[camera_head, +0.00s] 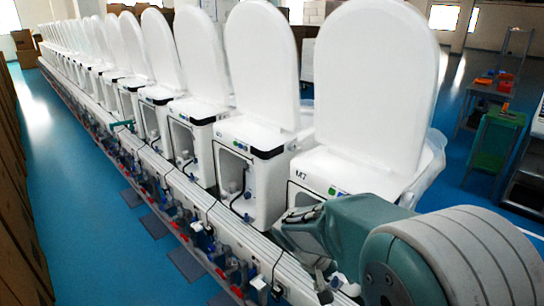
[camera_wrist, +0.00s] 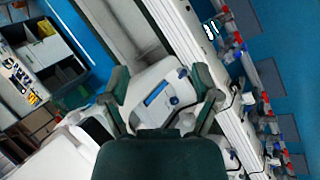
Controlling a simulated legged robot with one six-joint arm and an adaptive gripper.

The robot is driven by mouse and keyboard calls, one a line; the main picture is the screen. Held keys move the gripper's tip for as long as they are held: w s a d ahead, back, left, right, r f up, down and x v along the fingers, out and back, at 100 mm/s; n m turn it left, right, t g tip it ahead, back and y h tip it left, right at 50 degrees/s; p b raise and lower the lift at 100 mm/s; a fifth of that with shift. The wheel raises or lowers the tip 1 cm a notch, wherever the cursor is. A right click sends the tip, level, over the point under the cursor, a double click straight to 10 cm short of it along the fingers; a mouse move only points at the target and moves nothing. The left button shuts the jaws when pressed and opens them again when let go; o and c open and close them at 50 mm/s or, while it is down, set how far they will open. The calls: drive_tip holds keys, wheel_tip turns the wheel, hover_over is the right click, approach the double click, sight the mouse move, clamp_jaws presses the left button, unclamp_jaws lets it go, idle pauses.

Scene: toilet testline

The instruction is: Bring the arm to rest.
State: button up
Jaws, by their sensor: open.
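My gripper (camera_wrist: 160,76) is open in the wrist view, its two dark green fingers spread apart with nothing held between them. Beyond the fingers is a white toilet unit (camera_wrist: 150,82) with a blue rectangle on it; I cannot tell the exact gap to it. In the head view my green and grey arm (camera_head: 350,228) reaches in from the lower right. It is in front of the nearest toilet, marked M7 (camera_head: 330,172), and hides part of it. The gripper's fingers cannot be made out clearly there.
A long row of white toilets with raised lids (camera_head: 262,60) stands on a rail line (camera_head: 200,205) with red and blue fittings along its side. Blue floor (camera_head: 75,160) is clear at left, beside brown boxes (camera_head: 15,190). A green cart (camera_head: 495,140) stands at right.

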drive_tip(key=s+d+r+m+t+y, duration=0.1)
drive_tip(key=s+r+t+y, duration=0.5)
drive_tip(key=s+r, duration=0.6)
drive_tip(key=s, duration=0.4)
drive_tip(key=shift+s+d+r+y, duration=0.15)
drive_tip(key=shift+d+r+y, duration=0.15)
drive_tip(key=shift+d+r, duration=0.1)
idle(1.5)
